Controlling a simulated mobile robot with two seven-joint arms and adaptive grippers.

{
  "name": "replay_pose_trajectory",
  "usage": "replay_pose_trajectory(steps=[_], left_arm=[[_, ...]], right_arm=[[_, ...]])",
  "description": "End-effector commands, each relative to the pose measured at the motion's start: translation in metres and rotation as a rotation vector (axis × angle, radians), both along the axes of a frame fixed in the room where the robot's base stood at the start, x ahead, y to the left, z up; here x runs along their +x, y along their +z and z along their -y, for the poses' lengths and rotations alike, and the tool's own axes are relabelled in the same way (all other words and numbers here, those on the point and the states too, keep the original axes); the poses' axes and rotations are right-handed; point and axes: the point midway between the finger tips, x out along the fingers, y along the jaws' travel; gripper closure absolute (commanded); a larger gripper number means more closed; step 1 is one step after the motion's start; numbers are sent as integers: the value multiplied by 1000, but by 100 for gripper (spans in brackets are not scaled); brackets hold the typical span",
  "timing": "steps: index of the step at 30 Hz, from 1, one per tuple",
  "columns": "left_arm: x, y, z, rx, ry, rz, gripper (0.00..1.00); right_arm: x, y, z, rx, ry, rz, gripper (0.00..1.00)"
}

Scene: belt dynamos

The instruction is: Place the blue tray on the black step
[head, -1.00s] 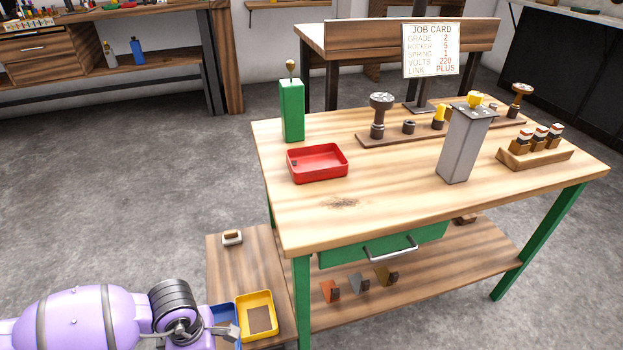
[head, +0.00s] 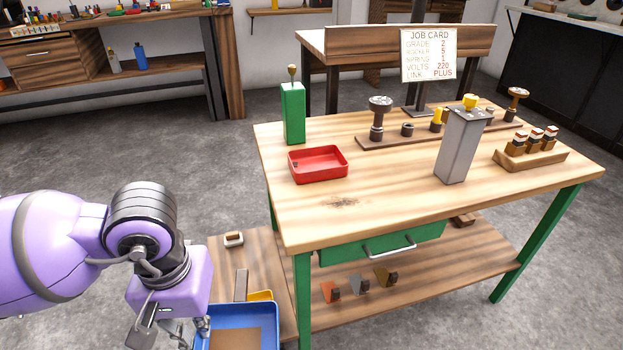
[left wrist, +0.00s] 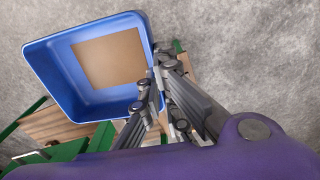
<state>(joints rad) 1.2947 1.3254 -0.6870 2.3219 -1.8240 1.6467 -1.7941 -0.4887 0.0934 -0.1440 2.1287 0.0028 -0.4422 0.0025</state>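The blue tray (head: 262,314) is held up at the bottom of the head view, in front of the low wooden shelf, with a brown panel on its floor. It also shows in the left wrist view (left wrist: 57,84), hanging over the grey floor and the bench's frame. My left gripper (head: 190,332) is at its left side in the head view. In the left wrist view the fingers (left wrist: 160,72) are closed on the tray's rim. I cannot make out a black step in either view. My right gripper is not in view.
A yellow tray (head: 262,295) sits on the low wooden shelf (head: 218,263), mostly hidden behind the blue tray. The green-legged workbench (head: 400,205) stands to the right, holding a red tray (head: 318,177), a green block (head: 292,115) and a grey post (head: 459,150). Floor at left is open.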

Motion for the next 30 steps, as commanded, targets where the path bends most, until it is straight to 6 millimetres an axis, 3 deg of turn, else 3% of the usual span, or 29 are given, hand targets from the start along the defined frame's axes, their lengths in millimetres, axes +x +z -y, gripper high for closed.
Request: replay_pose_trajectory(steps=[3,11,17,23,30], left_arm=[[10,37,6,-1,-82,6,100],[35,85,16,-2,-108,2,100],[20,110,15,-1,-106,1,100],[8,136,14,0,-105,1,100],[-12,177,15,0,-106,4,100]], right_arm=[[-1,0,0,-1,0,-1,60],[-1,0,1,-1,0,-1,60],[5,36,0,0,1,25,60],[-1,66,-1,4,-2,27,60],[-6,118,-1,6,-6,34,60]])
